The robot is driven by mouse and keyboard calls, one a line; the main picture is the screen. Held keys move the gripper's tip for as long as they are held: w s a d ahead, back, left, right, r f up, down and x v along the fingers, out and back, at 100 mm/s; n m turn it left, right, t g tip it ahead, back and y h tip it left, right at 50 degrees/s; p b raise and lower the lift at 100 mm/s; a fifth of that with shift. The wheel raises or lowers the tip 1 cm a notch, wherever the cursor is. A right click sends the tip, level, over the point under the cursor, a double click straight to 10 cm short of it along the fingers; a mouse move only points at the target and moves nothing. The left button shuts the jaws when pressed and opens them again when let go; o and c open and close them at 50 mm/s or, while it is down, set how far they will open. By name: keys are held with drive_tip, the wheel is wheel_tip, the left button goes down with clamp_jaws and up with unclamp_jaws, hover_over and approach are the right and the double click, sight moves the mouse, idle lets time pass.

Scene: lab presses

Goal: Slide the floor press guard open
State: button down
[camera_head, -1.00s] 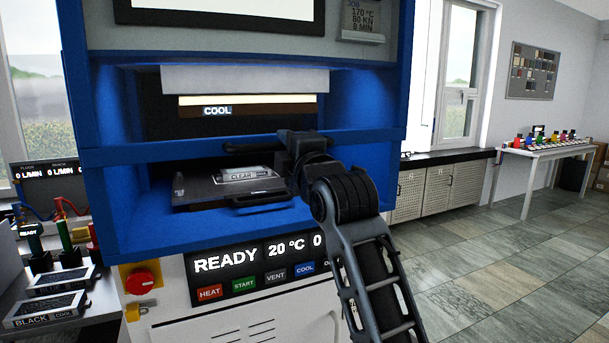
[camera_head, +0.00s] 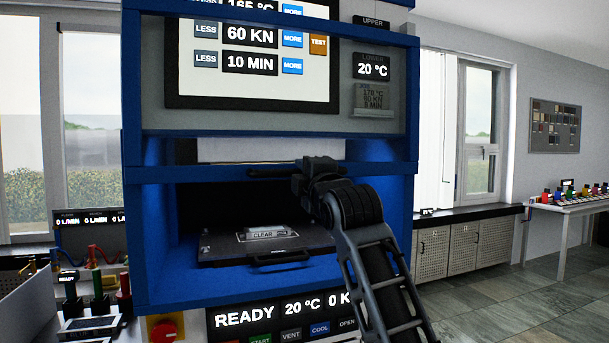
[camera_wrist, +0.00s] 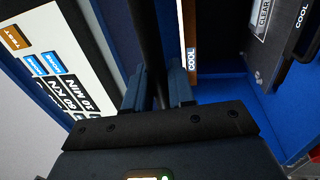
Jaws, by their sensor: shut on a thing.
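The floor press guard is a blue frame (camera_head: 145,176) across the front of the press. Its lower rail stands above the press opening, and its upper rail crosses in front of the screen. A dark handle bar (camera_head: 262,173) runs along the lower rail. My gripper (camera_head: 306,178) is at the right part of this bar. In the wrist view the dark bar (camera_wrist: 150,35) passes between the two fingers of my gripper (camera_wrist: 157,88), which are shut on it. The exact finger contact is partly hidden by the gripper body.
A dark tray (camera_head: 225,252) marked CLEAR sits inside the blue opening below the guard's lower rail. A red knob (camera_head: 163,331) is at lower left. Open floor (camera_head: 510,305) lies to the right.

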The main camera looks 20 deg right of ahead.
drive_tip(key=c, duration=1.1)
unclamp_jaws()
drive_tip(key=s+f+b, duration=0.1)
drive_tip(key=s+b, duration=0.1)
drive_tip(key=s, duration=0.5)
drive_tip(key=shift+s+f, duration=0.25)
drive_tip(key=shift+s, duration=0.1)
